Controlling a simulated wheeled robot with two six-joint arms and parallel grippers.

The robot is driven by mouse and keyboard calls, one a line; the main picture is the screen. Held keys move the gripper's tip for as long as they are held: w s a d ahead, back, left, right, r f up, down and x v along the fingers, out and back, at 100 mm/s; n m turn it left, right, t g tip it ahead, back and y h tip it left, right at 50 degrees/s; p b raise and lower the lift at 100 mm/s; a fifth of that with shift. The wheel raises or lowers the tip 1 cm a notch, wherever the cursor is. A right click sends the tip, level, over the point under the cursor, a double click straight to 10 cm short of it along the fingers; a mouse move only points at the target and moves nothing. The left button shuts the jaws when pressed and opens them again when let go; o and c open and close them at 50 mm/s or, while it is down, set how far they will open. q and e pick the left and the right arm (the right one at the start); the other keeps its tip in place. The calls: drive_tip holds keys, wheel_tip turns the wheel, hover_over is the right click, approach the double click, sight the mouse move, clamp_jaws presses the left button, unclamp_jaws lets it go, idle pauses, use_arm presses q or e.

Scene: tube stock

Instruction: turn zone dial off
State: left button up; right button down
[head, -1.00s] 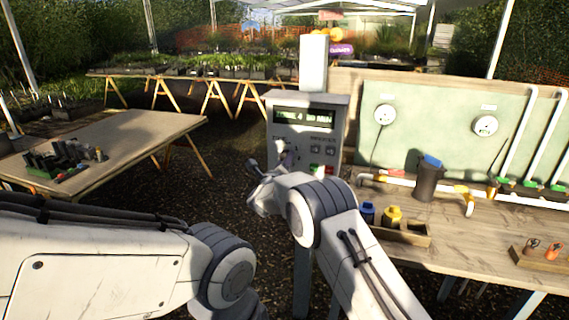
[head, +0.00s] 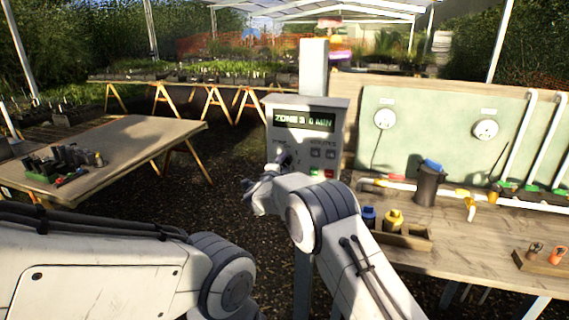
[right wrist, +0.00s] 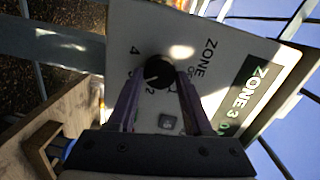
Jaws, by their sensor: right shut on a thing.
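The grey control box (head: 338,153) stands on a post in the middle of the head view. Its display (head: 304,119) reads ZONE 3 and what looks like 0 MIN. The black round zone dial (right wrist: 159,75) is on the box face in the right wrist view, with a 4, a 2 and the word ZONE printed around it. A pale mark on the dial faces away from the display. My right gripper (head: 278,165) is at the box front. Its two fingers (right wrist: 157,82) are shut on the dial, one on each side. My left gripper is out of view.
Buttons, including a green and a red one (head: 328,174), sit right of the dial. A wooden bench (head: 460,240) at right holds a dark jug (head: 428,184), bottles and pipes. Another table (head: 130,150) stands at left. Dark open ground lies between.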

drive_tip(key=n+p, duration=0.2)
drive_tip(key=n, duration=0.2)
drive_tip(key=shift+a+r, duration=0.15)
drive_tip(key=n+p, duration=0.1)
drive_tip(key=n, duration=0.2)
drive_tip(key=shift+n+h+p, duration=0.3)
drive_tip(key=shift+n, duration=0.1)
drive_tip(key=n+p, duration=0.1)
drive_tip(key=n, duration=0.5)
drive_tip(key=shift+a+n+g+h+p, duration=0.15)
drive_tip(key=shift+n+g+h+p, duration=0.15)
drive_tip(key=shift+h+p, duration=0.1)
drive_tip(key=n, duration=0.6)
drive_tip(key=shift+a+f, duration=0.1)
drive_tip(key=shift+f, duration=0.25)
drive_tip(key=n, duration=0.3)
drive_tip(key=shift+w+n+h, duration=0.1)
drive_tip(key=shift+n+h, duration=0.2)
drive_tip(key=shift+n, duration=0.1)
drive_tip(key=shift+f+n, duration=0.1)
drive_tip(key=shift+n, duration=1.6)
